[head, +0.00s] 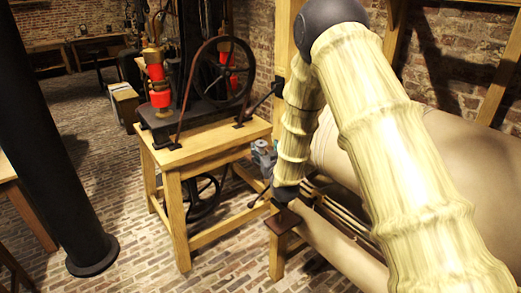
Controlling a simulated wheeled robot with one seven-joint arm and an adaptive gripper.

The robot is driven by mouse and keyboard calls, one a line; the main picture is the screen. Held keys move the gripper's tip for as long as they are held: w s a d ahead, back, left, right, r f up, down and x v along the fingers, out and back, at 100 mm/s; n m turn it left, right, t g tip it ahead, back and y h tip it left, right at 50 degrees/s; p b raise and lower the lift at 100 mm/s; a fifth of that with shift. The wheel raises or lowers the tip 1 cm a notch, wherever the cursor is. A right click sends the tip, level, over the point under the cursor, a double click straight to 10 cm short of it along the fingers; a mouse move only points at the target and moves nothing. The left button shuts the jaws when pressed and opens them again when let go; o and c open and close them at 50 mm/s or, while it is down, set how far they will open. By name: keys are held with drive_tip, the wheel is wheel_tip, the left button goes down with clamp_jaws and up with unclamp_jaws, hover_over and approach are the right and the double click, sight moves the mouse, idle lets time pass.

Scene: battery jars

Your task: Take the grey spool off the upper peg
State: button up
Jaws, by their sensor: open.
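My arm comes in from the right, bends at a dark elbow and hangs down in the middle of the head view. My gripper (287,194) is the small dark end of the arm, above a small brown plate on a wooden post. It is open. Its fingers are too small and dark to make out singly. A small blue-grey thing (263,155) shows just left of my forearm, beside the wooden stand. I cannot tell whether it is the grey spool. No upper peg can be made out; my arm covers much of that area.
A wooden stand (205,150) carries a dark machine with a large wheel (224,78) and red parts, left of my arm. A thick black column (50,150) stands at the left. A large tan rounded body (470,170) fills the right. Brick floor (130,225) is clear between.

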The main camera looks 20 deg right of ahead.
sight(262, 146)
drive_tip(key=w+p, duration=0.1)
drive_tip(key=w, duration=0.2)
drive_tip(key=shift+w+a+p, duration=0.2)
drive_tip(key=shift+p, duration=0.15)
drive_tip(key=shift+w+d+f, duration=0.1)
drive_tip(key=shift+w, duration=0.55)
drive_tip(key=c, duration=1)
